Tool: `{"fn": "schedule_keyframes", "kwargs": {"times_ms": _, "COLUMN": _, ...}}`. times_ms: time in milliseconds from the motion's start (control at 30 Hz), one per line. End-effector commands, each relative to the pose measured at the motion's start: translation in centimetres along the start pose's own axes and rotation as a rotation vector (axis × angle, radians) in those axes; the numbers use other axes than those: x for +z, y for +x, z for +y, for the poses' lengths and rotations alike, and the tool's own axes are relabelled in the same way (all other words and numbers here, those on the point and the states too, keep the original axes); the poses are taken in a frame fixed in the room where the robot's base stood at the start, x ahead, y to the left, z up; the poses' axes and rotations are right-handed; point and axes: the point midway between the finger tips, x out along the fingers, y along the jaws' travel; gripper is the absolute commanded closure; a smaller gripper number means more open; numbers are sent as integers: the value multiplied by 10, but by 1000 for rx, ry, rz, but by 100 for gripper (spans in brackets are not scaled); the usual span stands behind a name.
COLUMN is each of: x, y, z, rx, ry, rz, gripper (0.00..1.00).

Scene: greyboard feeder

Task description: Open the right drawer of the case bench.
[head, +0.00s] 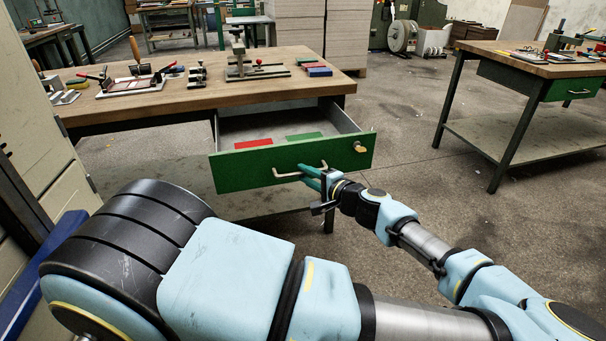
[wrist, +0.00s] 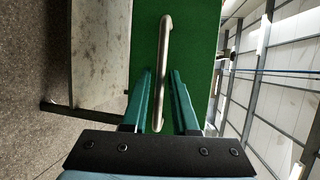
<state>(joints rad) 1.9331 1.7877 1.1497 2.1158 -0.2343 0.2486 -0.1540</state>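The wooden-topped bench (head: 200,95) stands ahead with its right drawer (head: 225,172) pulled well out. The drawer has a green front, a bent metal handle and a small brass-coloured piece (head: 360,148) at its upper right. The handle (head: 287,176) also runs lengthwise through the wrist view (wrist: 164,60). My gripper (head: 310,172) is at the right part of the handle. In the wrist view, its two teal fingers (wrist: 161,85) stand apart, one on each side of the bar, with gaps visible. The fingers hide part of the handle's right end in the head view.
A red piece (head: 253,143) and a green piece (head: 304,136) lie in the drawer. Tools and fixtures stand on the benchtop. Another bench (head: 520,65) with a green drawer stands at the right. The floor between the benches is clear.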

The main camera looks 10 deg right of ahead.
Motion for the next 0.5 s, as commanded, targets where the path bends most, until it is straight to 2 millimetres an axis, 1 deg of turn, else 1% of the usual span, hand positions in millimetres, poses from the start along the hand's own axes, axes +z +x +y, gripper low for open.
{"fn": "schedule_keyframes", "kwargs": {"times_ms": 100, "x": -1, "y": -24, "z": 2, "rx": 2, "ry": -2, "rz": 5, "gripper": 73}}
{"fn": "schedule_keyframes", "kwargs": {"times_ms": 300, "x": -1, "y": -64, "z": 2, "rx": 2, "ry": -1, "rz": 4, "gripper": 73}}
{"fn": "schedule_keyframes", "kwargs": {"times_ms": 400, "x": -1, "y": -78, "z": 2, "rx": 2, "ry": -1, "rz": 4, "gripper": 73}}
{"fn": "schedule_keyframes", "kwargs": {"times_ms": 500, "x": 0, "y": -88, "z": 1, "rx": 1, "ry": 0, "rz": 2, "gripper": 73}}
